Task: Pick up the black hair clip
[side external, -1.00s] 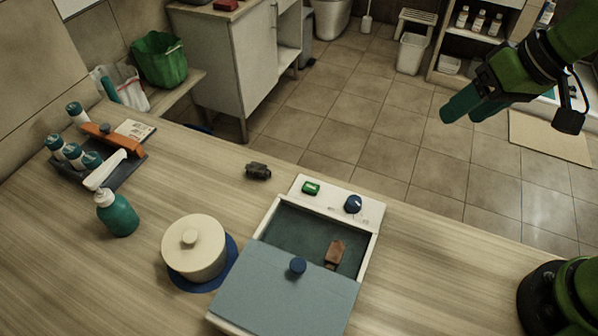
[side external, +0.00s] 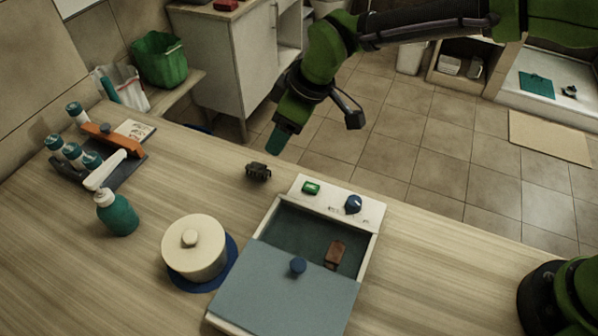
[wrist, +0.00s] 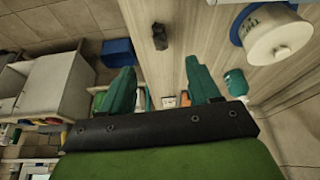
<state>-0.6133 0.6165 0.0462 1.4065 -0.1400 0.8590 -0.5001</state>
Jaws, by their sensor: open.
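The black hair clip (side external: 258,171) lies on the wooden counter near its far edge, left of the white basin box. It also shows in the wrist view as a small dark shape (wrist: 160,36), above and between the fingers. My gripper (side external: 279,140) hangs above and just behind the clip in the side view, with teal fingers pointing down. In the wrist view the two fingers of my gripper (wrist: 162,88) are spread apart with nothing between them. The clip is apart from the fingers.
The basin box (side external: 288,225) with a blue sliding lid holds a brown item (side external: 335,253). A cream lidded pot (side external: 194,252), a teal pump bottle (side external: 117,214) and a tray of bottles (side external: 128,168) stand to the left. The counter around the clip is clear.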

